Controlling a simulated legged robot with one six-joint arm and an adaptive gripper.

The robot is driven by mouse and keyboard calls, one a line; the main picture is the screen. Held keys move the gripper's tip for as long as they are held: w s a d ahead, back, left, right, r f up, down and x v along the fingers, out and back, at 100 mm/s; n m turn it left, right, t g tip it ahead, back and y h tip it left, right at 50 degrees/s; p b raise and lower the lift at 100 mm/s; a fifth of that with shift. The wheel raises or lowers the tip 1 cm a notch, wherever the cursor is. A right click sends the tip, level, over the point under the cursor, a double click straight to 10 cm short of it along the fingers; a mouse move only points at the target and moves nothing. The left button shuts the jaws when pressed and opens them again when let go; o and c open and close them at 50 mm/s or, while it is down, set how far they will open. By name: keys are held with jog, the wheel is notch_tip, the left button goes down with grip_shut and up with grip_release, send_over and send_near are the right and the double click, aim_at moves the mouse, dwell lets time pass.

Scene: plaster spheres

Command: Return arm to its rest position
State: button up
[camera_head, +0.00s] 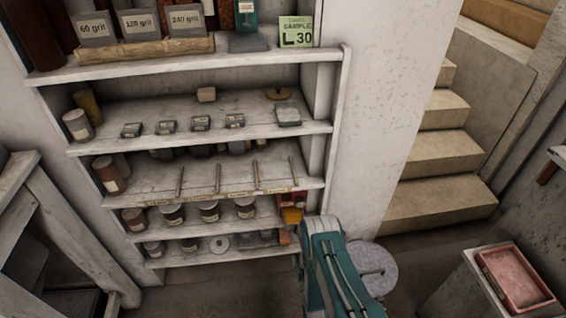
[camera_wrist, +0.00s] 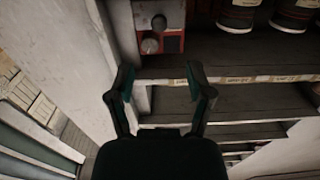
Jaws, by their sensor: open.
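My arm shows at the bottom centre of the head view as a teal link reaching toward the right end of the shelves; its gripper cannot be made out there. In the wrist view my gripper (camera_wrist: 160,85) is open, its two dark fingers spread apart with nothing between them. The fingers point toward the white shelf unit (camera_wrist: 240,82), near its right upright. A red and grey box (camera_wrist: 160,30) with a round knob sits beyond the fingertips, apart from them. It seems to match the red and yellow item (camera_head: 292,207) on a lower shelf in the head view.
The shelf unit holds grit boxes (camera_head: 140,27), several jars (camera_head: 209,211) and small blocks. Stone stairs (camera_head: 440,160) rise at the right. A red tray (camera_head: 516,277) lies on a stand at lower right. A round grey disc (camera_head: 372,266) is beside my arm.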

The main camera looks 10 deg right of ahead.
jog(key=w+r+g, duration=0.2)
jog(key=w+r, duration=0.5)
jog(key=r, duration=0.5)
jog(key=w+r+g, duration=0.2)
jog(key=w+r, duration=0.5)
jog(key=r, duration=0.6)
notch_tip(320, 180, up, 11)
jog(key=s+g, duration=0.2)
jog(key=s, duration=0.1)
jog(key=s+r+g, duration=0.3)
jog(key=s+r, duration=1.1)
jog(key=s+r+g, duration=0.1)
jog(key=s+r, duration=0.1)
jog(key=s, duration=0.9)
jog(key=s+r+g, duration=0.2)
jog(key=s, duration=0.9)
jog(key=shift+s+r, duration=0.3)
jog(key=shift+s, duration=0.05)
